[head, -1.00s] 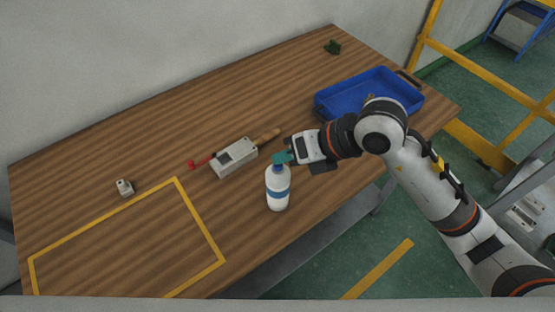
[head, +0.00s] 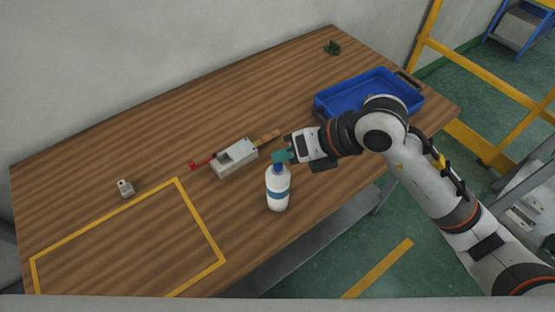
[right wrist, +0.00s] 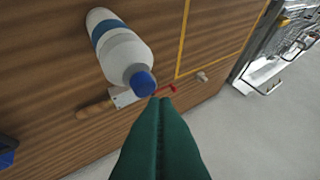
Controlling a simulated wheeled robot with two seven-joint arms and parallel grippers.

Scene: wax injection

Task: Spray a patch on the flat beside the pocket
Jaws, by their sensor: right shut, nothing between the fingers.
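A white bottle with a blue band (head: 278,190) stands upright near the table's front edge. Its blue cap (right wrist: 143,84) shows in the right wrist view. A pale grey block (head: 234,164) with a dark pocket in its top lies behind the bottle, partly hidden by it in the right wrist view. My right gripper (head: 277,156) has green fingers, shut and empty, at the height of the bottle's top. In the right wrist view its fingers (right wrist: 160,101) end close beside the cap; I cannot tell whether they touch it. My left gripper is not in view.
A red-ended tool (head: 196,164) and a wooden handle (head: 267,137) lie at either end of the block. A blue tray (head: 337,112) stands at the right. A small grey part (head: 125,188) lies left, near a yellow outlined area. A dark green item (head: 332,47) lies at the back.

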